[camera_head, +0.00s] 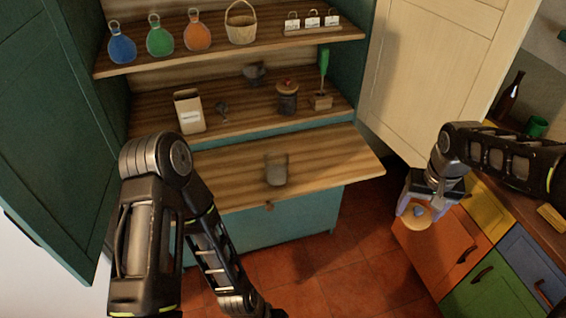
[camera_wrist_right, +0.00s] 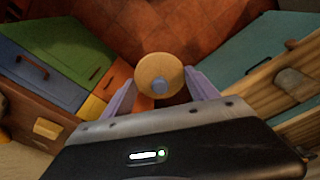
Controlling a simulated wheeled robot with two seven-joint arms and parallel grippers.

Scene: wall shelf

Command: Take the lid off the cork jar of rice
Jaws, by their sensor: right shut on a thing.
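The jar (camera_head: 276,171), a greyish see-through cylinder, stands upright on the pull-out wooden board. Its top has no lid on it, and I cannot make out the rice. A round tan lid with a blue knob (camera_head: 418,216) is in my right gripper (camera_head: 416,208), off to the right of the board and in the air. The jar (camera_wrist_right: 294,83) also shows at the right there. My left arm crosses the front left; its gripper is out of the picture.
Coloured drawers (camera_head: 435,235) stand below my right gripper. An open cream door (camera_head: 425,80) is at right.

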